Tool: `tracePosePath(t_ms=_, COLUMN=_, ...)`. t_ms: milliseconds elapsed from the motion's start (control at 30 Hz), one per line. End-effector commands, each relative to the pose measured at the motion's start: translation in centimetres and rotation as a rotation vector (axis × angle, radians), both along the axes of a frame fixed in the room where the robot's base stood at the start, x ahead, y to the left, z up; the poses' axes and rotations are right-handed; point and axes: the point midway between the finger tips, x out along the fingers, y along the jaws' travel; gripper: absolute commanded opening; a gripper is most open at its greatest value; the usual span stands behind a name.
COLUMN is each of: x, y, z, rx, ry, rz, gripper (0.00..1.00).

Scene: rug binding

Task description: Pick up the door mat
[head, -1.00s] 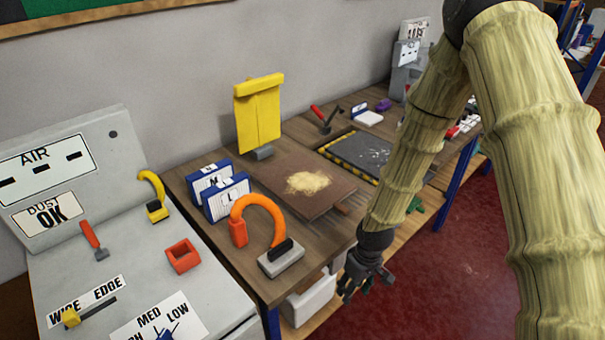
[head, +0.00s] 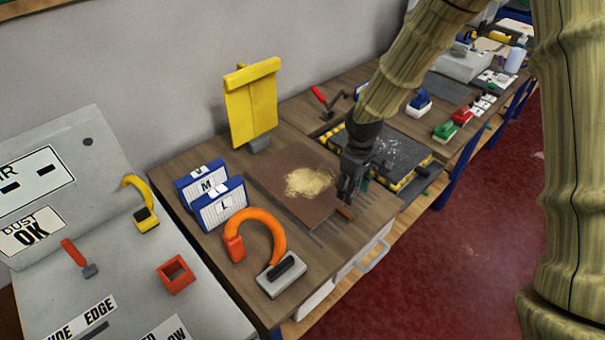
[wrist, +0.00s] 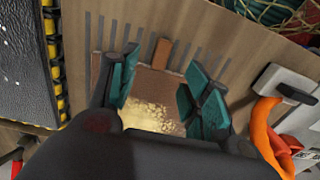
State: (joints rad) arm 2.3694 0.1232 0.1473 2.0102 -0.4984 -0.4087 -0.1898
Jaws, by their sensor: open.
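The brown mat (head: 283,167) with a tan, crumbly patch in its middle lies flat on the wooden bench; I take it for the door mat. A small brown tab (head: 346,212) sticks out from its front edge. In the wrist view the tab (wrist: 161,53) appears between the fingers, beyond the mat's edge. My gripper (head: 345,194) points down at the mat's front right edge. In the wrist view its teal fingers (wrist: 160,78) are apart, with nothing held between them. I cannot tell whether they touch the mat.
A dark slab with a yellow-black border (head: 392,148) lies right of the mat. Blue-white boxes (head: 220,204) and an orange hooped tool (head: 262,222) stand to the left. A yellow stand (head: 251,106) rises behind.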

Motion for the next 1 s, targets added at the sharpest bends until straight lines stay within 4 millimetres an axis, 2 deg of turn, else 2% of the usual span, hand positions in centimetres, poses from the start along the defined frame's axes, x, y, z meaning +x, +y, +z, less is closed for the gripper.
tracePosePath(t_ms=100, x=-0.4, y=-0.6, z=-1.2, rx=-0.001, ry=0.003, rz=-0.008, gripper=0.48)
tracePosePath(t_ms=333, x=0.2, y=-0.8, z=-4.1, rx=-0.001, ry=0.007, rz=-0.013, gripper=0.48)
tracePosePath(t_ms=667, x=0.3, y=-0.6, z=-5.3, rx=0.000, ry=0.008, rz=-0.011, gripper=0.48)
tracePosePath(t_ms=1000, x=0.5, y=0.2, z=-8.0, rx=-0.001, ry=0.009, rz=-0.009, gripper=0.48)
